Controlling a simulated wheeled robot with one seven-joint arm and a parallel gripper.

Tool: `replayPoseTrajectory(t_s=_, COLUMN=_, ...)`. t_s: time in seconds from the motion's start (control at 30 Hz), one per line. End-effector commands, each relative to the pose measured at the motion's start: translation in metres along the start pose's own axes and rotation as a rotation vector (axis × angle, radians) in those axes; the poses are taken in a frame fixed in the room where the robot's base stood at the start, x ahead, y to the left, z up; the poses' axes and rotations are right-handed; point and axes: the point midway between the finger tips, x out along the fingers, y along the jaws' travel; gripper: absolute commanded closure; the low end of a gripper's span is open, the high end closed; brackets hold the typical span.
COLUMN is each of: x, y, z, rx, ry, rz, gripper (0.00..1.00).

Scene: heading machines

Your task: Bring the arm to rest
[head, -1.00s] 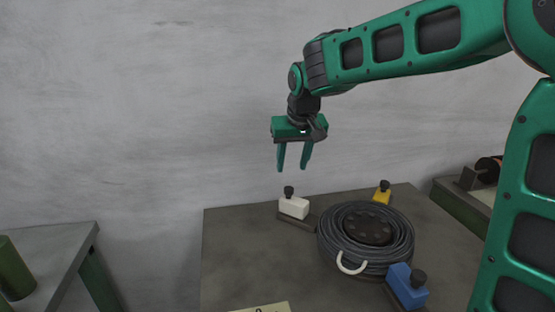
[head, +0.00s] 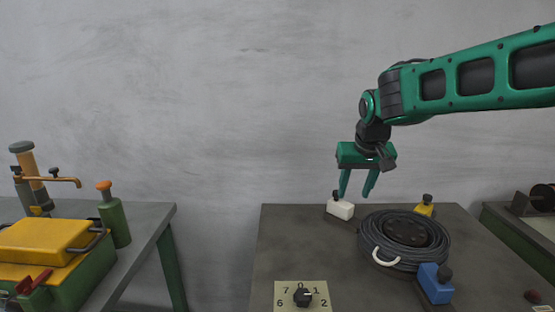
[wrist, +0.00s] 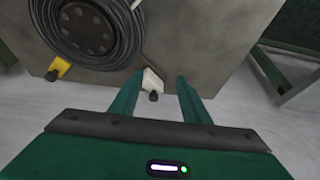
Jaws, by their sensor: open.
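My gripper (head: 358,194) is open and empty, its two green fingers pointing down. In the head view it hangs above the far edge of the dark table, near a white block with a black knob (head: 341,209). In the wrist view my gripper (wrist: 160,92) shows its fingers apart, with the white block (wrist: 152,80) seen between them and beyond. I cannot tell the exact gap between the fingers and the block. My green arm reaches in from the right.
The dark table (head: 300,240) carries a black cable coil (head: 380,248), a yellow block (head: 424,209), a blue block (head: 432,288) and a dial plate (head: 284,302). A left table (head: 150,222) holds a yellow-green machine (head: 42,240) and a green bottle (head: 115,222). Air above is clear.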

Motion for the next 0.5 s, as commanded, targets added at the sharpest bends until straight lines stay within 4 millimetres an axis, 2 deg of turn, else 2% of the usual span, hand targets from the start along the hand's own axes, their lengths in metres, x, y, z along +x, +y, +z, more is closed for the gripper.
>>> replayPoseTrajectory(t_s=0.27, x=-0.008, y=0.039, z=0.034, rx=0.048, ry=-0.044, rz=0.032, gripper=0.57)
replayPoseTrajectory(t_s=0.5, x=-0.017, y=0.091, z=0.082, rx=0.124, ry=-0.099, rz=0.068, gripper=0.57)
